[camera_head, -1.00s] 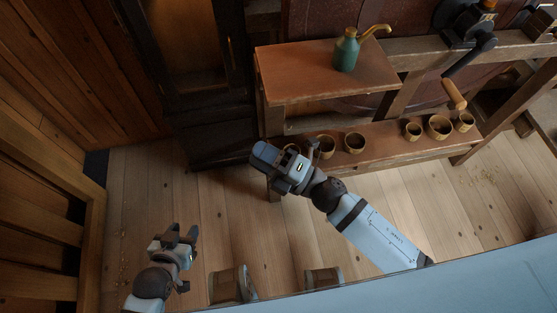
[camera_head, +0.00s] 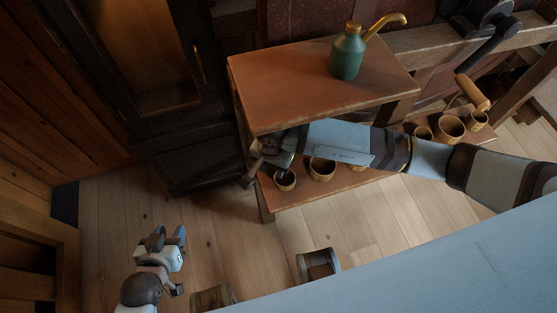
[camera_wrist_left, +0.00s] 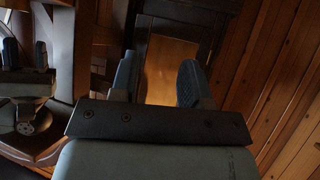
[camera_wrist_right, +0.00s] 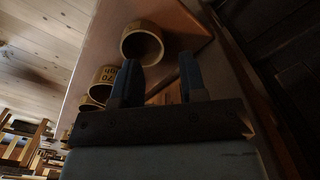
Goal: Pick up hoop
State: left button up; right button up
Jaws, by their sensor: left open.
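Several round, open, hoop-like wooden pieces stand on the lower shelf; I cannot tell which one is the task's hoop. At the left end are one hoop-like piece (camera_head: 286,181) and another (camera_head: 322,169). My right gripper (camera_head: 257,167) is at the shelf's left end, close beside the leftmost piece. In the right wrist view its fingers (camera_wrist_right: 160,80) are apart with nothing seen gripped, and a ring (camera_wrist_right: 142,44) shows just beyond the left finger. My left gripper (camera_head: 170,241) is open and empty over the floor; its fingers (camera_wrist_left: 157,80) also show in the left wrist view.
An upper wooden shelf (camera_head: 300,85) overhangs the lower shelf (camera_head: 300,196) and carries a green oil can (camera_head: 347,55). A dark cabinet (camera_head: 160,120) stands at left. Wooden buckets (camera_head: 318,265) stand on the floor.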

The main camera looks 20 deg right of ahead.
aim_at(283, 189)
jog(key=shift+w+d+f, duration=0.15)
jog(key=shift+w+f, duration=0.25)
jog(key=shift+w, duration=0.2)
jog(key=shift+s+f, duration=0.2)
jog(key=shift+f, duration=0.6)
jog(key=f, duration=0.4)
jog(key=shift+w+d+f, duration=0.1)
jog(key=shift+d+f, duration=0.15)
jog(key=shift+d, duration=0.15)
jog(key=shift+f, duration=0.2)
pick_arm(q)
jog(key=shift+s+d+f, duration=0.3)
jog(key=shift+s+f, duration=0.05)
pick_arm(e)
grip_shut()
pick_arm(q)
jog(key=shift+a, duration=0.2)
